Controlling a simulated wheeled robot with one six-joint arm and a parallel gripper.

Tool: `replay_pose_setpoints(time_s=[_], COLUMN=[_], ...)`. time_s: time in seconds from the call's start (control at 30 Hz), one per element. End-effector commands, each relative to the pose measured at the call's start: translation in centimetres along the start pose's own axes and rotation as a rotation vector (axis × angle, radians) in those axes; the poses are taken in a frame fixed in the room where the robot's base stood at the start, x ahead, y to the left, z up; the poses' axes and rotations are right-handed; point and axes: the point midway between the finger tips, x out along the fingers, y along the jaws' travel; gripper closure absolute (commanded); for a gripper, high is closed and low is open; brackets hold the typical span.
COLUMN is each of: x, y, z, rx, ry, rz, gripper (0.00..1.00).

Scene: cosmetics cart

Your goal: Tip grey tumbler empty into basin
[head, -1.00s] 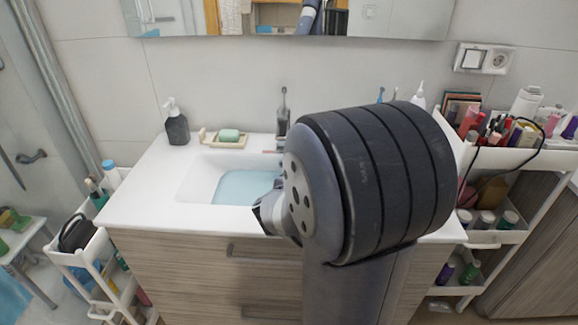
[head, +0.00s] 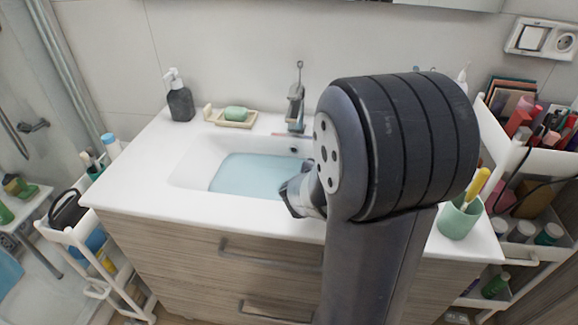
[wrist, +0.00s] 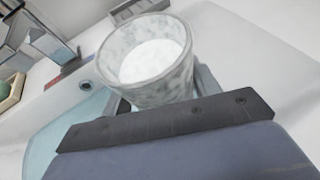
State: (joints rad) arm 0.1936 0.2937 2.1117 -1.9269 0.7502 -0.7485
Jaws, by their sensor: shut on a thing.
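The grey marbled tumbler (wrist: 122,72) is in the wrist view, its open mouth facing the camera and a pale white surface showing inside. My gripper (wrist: 163,95) is shut on it. The white basin (head: 190,168), set in the countertop, holds light blue water (head: 250,174). The basin also shows at the left of the wrist view (wrist: 72,98), beside the tumbler.
A grey faucet (head: 296,105) stands behind the basin. A soap dish with green soap (head: 236,114) and a dark dispenser (head: 180,102) are at the back left. A green cup (head: 458,218) with a yellow item is at the right. Loaded carts flank the vanity.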

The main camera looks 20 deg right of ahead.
Motion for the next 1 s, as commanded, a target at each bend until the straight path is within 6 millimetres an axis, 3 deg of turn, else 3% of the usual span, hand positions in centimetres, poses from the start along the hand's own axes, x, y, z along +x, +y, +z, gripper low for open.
replay_pose_setpoints(time_s=[0.47, 1.0], x=[-0.1, -0.4], y=[0.4, 2.1], z=[-0.1, -0.1], rx=[-0.067, -0.351], ry=[-0.007, -0.048], rz=[-0.026, -0.144], gripper=[0.72, 0.72])
